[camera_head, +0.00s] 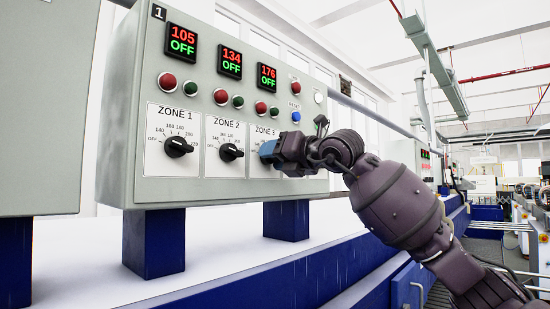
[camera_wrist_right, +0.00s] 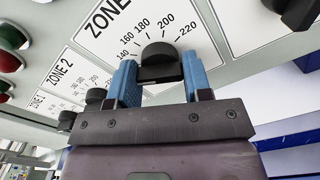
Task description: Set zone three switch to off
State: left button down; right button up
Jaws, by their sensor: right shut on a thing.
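The grey control panel (camera_head: 130,90) carries three labelled dials in a row. The zone three plate (camera_head: 262,131) is at the right end, and its black switch is hidden behind my right gripper (camera_head: 268,150) in the head view. In the right wrist view the black zone three switch (camera_wrist_right: 160,52) stands between the two blue fingertips of my right gripper (camera_wrist_right: 158,80), which is shut on it. The scale numbers 140 to 220 show around it; its OFF mark is hidden there. The display above zone three (camera_head: 267,77) reads 176 and OFF. My left gripper is out of view.
The zone one knob (camera_head: 178,146) and zone two knob (camera_head: 230,152) sit left of my right gripper. Red and green buttons and a blue reset button (camera_head: 296,117) lie above. The panel stands on blue legs (camera_head: 153,243) over a white surface.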

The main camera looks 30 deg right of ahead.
jog(key=shift+f+n, duration=0.15)
jog(key=shift+n, duration=0.95)
jog(key=o, duration=0.9)
jog(key=shift+s, duration=0.1)
